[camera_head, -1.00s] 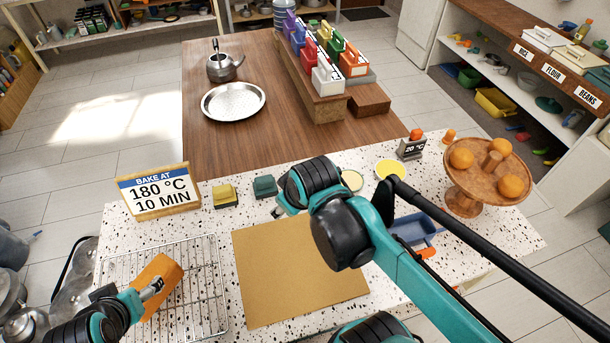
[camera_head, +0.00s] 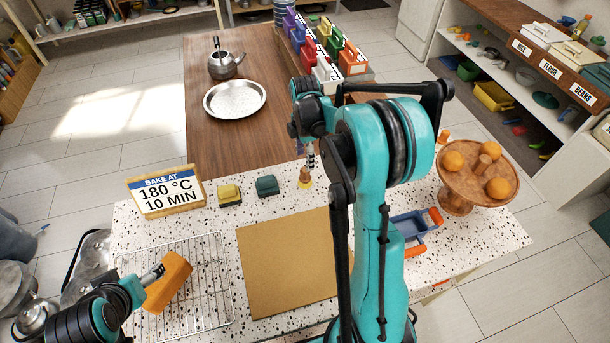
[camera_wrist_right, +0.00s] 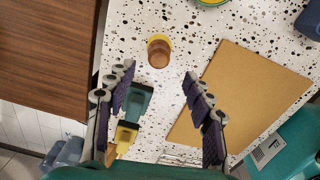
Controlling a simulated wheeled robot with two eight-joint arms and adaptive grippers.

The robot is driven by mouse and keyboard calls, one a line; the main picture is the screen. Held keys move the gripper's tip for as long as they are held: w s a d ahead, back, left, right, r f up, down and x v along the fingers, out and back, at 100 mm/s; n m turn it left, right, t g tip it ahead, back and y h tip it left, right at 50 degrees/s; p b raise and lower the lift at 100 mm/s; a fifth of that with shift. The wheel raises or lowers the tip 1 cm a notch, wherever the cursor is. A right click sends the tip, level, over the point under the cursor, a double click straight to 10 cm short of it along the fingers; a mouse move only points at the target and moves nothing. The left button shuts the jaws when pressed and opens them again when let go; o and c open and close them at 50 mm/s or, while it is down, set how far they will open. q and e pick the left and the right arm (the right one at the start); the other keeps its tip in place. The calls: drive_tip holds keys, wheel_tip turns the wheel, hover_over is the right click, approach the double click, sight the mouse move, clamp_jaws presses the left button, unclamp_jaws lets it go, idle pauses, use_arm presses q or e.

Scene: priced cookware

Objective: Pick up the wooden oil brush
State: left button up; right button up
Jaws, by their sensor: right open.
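A small upright wooden piece with a yellow base (camera_head: 305,179), apparently the wooden oil brush, stands on the speckled counter behind the brown board. The right wrist view shows it from above as a brown round top with a yellow rim (camera_wrist_right: 158,52). My right gripper (camera_head: 308,145) is above and close behind it in the head view. In the wrist view its dark-padded fingers (camera_wrist_right: 158,98) are wide apart and empty, with the brush just beyond the fingertips. My left gripper (camera_head: 155,272) is at an orange-brown block (camera_head: 170,284) over the wire rack; its finger closure is unclear.
A yellow block (camera_head: 229,195) and a green block (camera_head: 267,186) stand left of the brush. The brown board (camera_head: 285,265) lies in front. A fruit stand (camera_head: 455,200) and a blue tray (camera_head: 408,226) are at right. The sign (camera_head: 165,192) stands at left.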

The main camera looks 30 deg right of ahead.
sight(305, 171)
wheel_tip(305, 171, down, 8)
drive_tip(key=shift+w+d+r+b, duration=0.1)
drive_tip(key=shift+w+b, duration=0.05)
drive_tip(key=shift+b, duration=0.85)
clamp_jaws()
